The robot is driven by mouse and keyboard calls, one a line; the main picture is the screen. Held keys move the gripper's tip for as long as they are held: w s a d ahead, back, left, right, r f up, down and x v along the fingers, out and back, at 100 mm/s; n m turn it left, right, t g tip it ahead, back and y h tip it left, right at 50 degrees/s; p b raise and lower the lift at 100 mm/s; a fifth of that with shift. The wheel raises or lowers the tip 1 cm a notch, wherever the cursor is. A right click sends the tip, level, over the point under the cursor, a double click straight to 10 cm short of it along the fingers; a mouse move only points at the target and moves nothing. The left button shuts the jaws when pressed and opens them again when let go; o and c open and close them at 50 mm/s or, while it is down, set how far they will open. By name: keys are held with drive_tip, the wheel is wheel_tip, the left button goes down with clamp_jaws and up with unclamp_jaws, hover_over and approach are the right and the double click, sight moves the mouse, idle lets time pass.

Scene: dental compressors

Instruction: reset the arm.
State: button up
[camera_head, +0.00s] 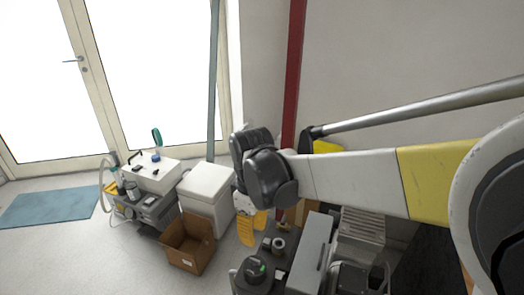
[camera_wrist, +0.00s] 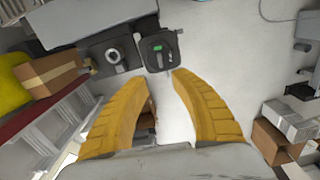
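My arm reaches in from the right of the head view, and its dark wrist joint hangs over the compressor area. My gripper (camera_head: 253,226) points down with its yellow fingers apart. In the wrist view my gripper (camera_wrist: 156,80) is open, with nothing between the fingertips but grey floor. A dark compressor part with a green switch (camera_wrist: 158,48) lies just beyond the fingertips in that view.
An open cardboard box (camera_head: 188,243) stands on the floor beside a white cabinet (camera_head: 205,195). A white-topped machine (camera_head: 152,175) stands left of it. A red pipe (camera_head: 293,70) runs up the wall. A grey box (camera_head: 310,255) stands at the bottom.

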drive_tip(key=s+d+r+m+t, duration=0.2)
drive_tip(key=s+d+m, duration=0.1)
drive_tip(key=d, duration=0.4)
drive_tip(key=s+d+r+m+t, duration=0.2)
drive_tip(key=s+d+m, duration=0.2)
drive_tip(key=d, duration=0.4)
drive_tip(key=s+d+r+m+t, duration=0.3)
drive_tip(key=d+m, duration=0.3)
drive_tip(key=d, duration=0.1)
drive_tip(key=shift+s+d, duration=0.3)
drive_tip(key=shift+s, duration=0.1)
